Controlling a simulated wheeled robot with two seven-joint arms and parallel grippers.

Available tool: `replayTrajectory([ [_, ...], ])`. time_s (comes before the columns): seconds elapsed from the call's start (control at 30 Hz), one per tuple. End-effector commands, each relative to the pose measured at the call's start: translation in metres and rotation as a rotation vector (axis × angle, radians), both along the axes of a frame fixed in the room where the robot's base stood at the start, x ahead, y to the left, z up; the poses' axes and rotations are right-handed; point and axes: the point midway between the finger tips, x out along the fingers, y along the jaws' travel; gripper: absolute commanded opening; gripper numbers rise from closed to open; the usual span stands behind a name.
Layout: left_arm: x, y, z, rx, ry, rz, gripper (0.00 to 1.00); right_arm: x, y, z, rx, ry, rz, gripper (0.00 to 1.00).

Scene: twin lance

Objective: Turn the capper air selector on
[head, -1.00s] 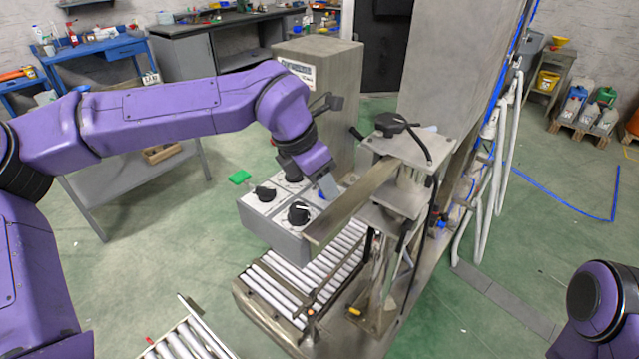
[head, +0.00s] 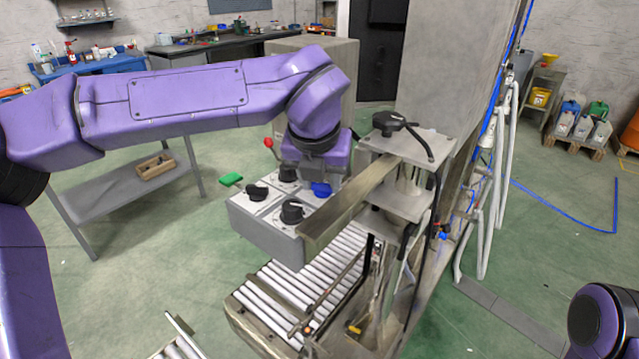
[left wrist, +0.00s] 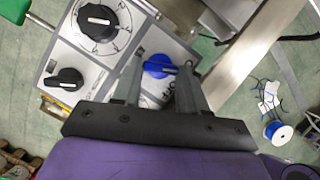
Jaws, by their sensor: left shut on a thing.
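The grey control box (head: 262,230) has several black knobs and one blue knob (head: 321,189) on its sloped white top. The blue knob, likely the capper air selector, also shows in the left wrist view (left wrist: 157,66), its pointer toward the right. My left gripper (head: 318,180) comes down over it. In the left wrist view its two fingers stand on either side of the blue knob, shut on it. Lettering beside the knob is partly hidden between the fingers. Black knobs (left wrist: 97,20) lie to its left. My right gripper is out of view.
A metal beam (head: 350,205) runs close to the right of the box, from the capper's plates. A roller conveyor (head: 285,290) lies below. A red-balled lever (head: 268,143) and a green piece (head: 231,180) are at the box's far left side.

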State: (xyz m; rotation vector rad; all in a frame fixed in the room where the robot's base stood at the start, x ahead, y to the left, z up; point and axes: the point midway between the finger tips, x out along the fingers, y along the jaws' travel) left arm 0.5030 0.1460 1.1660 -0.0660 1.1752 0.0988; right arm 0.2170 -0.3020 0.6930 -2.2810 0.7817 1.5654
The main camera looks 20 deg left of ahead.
Motion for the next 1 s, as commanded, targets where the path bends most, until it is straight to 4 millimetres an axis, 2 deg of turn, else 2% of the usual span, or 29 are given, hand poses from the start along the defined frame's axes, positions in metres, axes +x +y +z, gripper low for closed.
replayTrajectory([
  [0.23, 0.0005, -0.0002, -0.0014, 0.001, 0.0, 0.067, 0.12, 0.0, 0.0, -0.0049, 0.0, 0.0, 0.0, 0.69],
  [0.7, 0.0006, 0.0, -0.0006, 0.0, 0.0, 0.08, 0.12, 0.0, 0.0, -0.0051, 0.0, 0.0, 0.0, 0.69],
  [0.73, 0.0007, 0.0, -0.0006, 0.0, 0.0, 0.081, 0.46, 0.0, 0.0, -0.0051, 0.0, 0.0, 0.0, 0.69],
  [0.77, 0.0007, 0.0, -0.0006, 0.0, -0.001, 0.08, 0.53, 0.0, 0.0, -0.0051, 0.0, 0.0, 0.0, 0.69],
  [1.0, 0.0003, -0.0006, -0.0003, 0.0, 0.0, 0.079, 0.53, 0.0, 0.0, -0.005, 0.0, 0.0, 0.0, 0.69],
])
